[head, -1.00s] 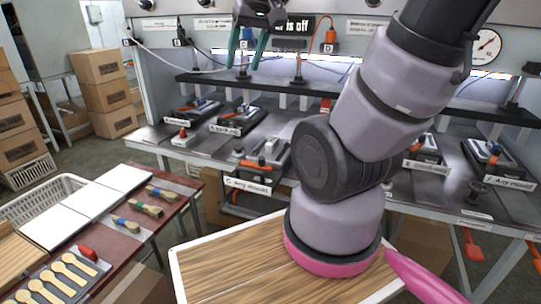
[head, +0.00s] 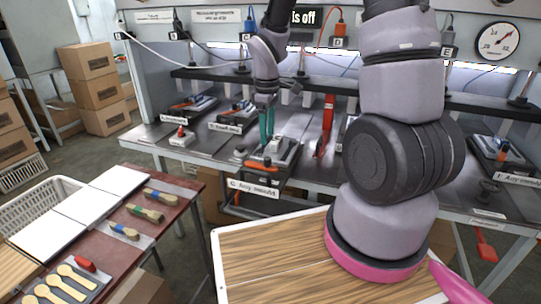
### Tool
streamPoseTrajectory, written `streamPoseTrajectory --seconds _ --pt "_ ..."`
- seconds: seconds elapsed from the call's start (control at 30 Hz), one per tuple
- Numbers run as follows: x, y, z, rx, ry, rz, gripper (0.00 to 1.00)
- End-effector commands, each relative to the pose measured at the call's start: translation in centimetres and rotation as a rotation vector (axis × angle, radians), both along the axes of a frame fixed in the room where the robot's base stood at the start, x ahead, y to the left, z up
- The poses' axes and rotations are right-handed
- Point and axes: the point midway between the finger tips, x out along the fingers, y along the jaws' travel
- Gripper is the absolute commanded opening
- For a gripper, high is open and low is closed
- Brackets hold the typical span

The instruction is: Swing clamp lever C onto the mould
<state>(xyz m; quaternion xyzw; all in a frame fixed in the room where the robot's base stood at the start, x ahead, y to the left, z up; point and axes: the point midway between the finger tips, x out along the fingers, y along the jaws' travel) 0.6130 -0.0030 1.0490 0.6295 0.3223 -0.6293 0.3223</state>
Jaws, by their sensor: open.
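Station C's mould (head: 284,150) sits on the bench in the middle of the head view, behind a label plate (head: 253,189) marked C. An orange-handled clamp lever (head: 262,164) lies low at the front of this station; whether it rests on the mould I cannot tell. My gripper (head: 267,138) points down with its teal fingers just behind and above the orange handle. It is open, and no object shows between its fingers. Contact with the lever cannot be made out. The fingers hide part of the station's back.
Similar stations (head: 232,117) stand left and right along the metal bench. A red upright bar (head: 327,124) stands right of station C. A dark shelf (head: 210,75) runs behind. Brushes (head: 145,213) lie on the red side table, left of a wooden board (head: 275,255).

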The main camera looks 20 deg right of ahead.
Motion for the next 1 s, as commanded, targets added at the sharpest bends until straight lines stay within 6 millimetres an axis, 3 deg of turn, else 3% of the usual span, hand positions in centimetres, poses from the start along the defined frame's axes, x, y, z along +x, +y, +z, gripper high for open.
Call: streamPoseTrajectory --seconds 0.2,0.4,0.83,0.87,1.0 --pt "-0.2 0.0 -4.4 -0.001 0.007 -0.001 0.6" --pt "-0.1 0.0 -7.3 -0.001 0.003 -0.002 0.6" --pt "0.0 0.0 -8.5 0.0 0.0 -0.004 0.6" --pt "0.0 0.0 -8.5 0.0 0.0 -0.004 0.57" --pt "0.0 0.0 -8.5 0.0 0.0 -0.004 0.03"
